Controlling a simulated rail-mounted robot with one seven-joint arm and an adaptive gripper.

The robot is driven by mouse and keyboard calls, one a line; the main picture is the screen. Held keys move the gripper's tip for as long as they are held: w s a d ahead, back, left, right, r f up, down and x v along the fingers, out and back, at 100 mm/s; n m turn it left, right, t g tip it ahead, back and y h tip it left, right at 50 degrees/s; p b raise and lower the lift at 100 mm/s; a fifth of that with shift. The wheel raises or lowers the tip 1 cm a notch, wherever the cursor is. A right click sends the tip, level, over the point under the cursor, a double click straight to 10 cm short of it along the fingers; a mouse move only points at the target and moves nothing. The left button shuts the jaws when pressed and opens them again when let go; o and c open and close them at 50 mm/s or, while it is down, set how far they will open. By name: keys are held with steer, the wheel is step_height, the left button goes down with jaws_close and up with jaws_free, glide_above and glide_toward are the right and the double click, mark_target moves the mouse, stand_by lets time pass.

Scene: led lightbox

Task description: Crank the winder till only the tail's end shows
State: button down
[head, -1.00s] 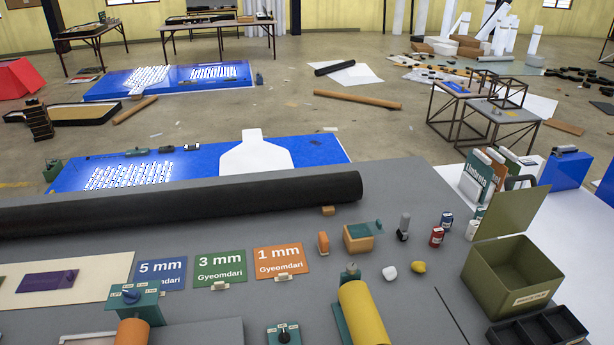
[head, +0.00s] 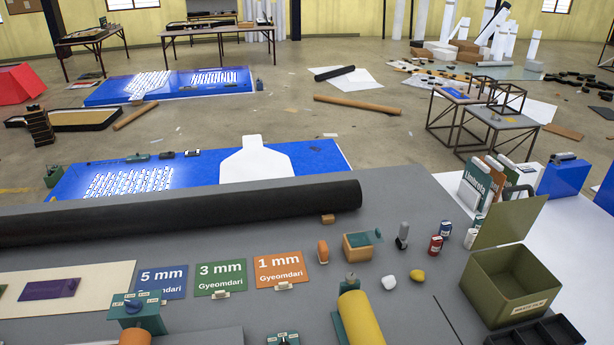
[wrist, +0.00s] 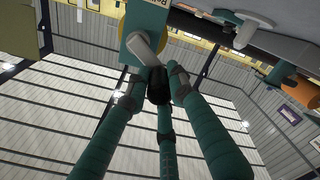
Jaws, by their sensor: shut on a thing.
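In the wrist view, my gripper (wrist: 158,88) has its teal fingers closed around a black crank knob (wrist: 158,86). The knob is on a grey crank arm (wrist: 148,45) fixed to a teal housing (wrist: 146,22), apparently the winder, with partly visible lettering. A yellowish round part shows behind the housing. I cannot make out the tail or its end. My gripper is not in the head view, and I cannot tell which part of the bench there, if any, is this winder.
On the grey bench lie a long black roll (head: 180,212), a yellow roll (head: 362,322), an open olive box (head: 490,290) and a black tray (head: 535,333). Small signs (head: 220,278) stand in a row. An orange cylinder (wrist: 300,90) shows at right in the wrist view.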

steer(key=shift+d+f, duration=0.2)
steer(key=shift+d, duration=0.1)
steer(key=shift+d+r+p, duration=0.1)
steer(key=shift+r+p, duration=0.15)
steer(key=shift+p, duration=0.1)
steer(key=shift+w+d+r, duration=0.1)
steer(key=shift+d, duration=0.15)
steer(key=shift+w+d+r+p, duration=0.1)
steer(key=shift+d+r+p, duration=0.15)
steer(key=shift+d+p, duration=0.2)
